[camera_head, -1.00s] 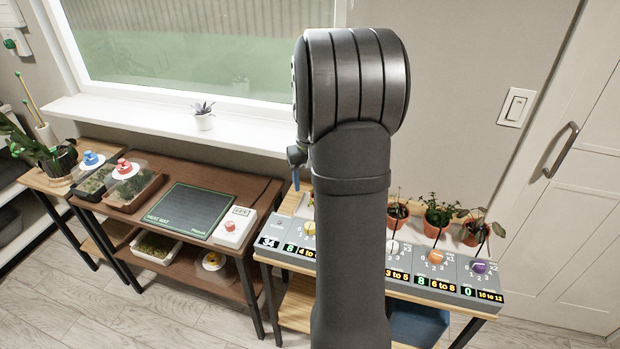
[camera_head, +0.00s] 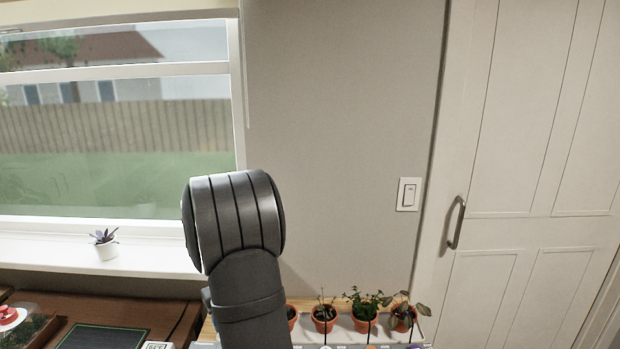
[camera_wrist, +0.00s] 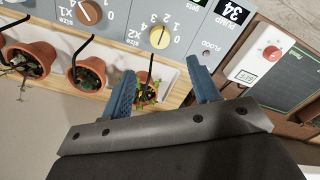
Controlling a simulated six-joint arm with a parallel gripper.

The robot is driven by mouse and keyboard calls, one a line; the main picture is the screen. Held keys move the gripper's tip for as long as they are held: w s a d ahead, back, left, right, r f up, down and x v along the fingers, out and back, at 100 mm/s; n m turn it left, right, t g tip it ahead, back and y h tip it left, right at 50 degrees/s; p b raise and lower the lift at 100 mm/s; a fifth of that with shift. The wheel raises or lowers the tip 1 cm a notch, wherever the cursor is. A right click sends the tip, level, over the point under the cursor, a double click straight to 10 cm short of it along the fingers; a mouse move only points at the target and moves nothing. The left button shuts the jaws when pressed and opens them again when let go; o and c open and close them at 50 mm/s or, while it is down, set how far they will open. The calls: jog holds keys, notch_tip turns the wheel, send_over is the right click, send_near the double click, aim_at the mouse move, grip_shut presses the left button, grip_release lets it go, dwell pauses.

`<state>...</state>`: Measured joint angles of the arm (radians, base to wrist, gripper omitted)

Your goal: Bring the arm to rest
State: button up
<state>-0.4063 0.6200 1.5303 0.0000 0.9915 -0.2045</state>
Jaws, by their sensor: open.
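My arm (camera_head: 240,225) rises from the bottom of the head view, left of the middle, and stands in front of the window's right edge and the grey wall. The head view does not show the gripper itself. In the wrist view my gripper (camera_wrist: 160,67) is open, with its two blue fingers well apart. Nothing is held between the fingers. A potted plant (camera_wrist: 147,90) and the edge of the grey dial panel (camera_wrist: 200,25) show beyond the fingertips; I cannot tell how far off they are.
Several potted plants (camera_head: 364,312) stand in a row on the stand at the bottom. The dark heat mat (camera_head: 103,338) and a white box with a red knob (camera_wrist: 268,55) are beside the panel. A small potted plant (camera_head: 105,245) stands on the windowsill. A white door (camera_head: 540,170) is at right.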

notch_tip(320, 180, down, 11)
dwell(0.4)
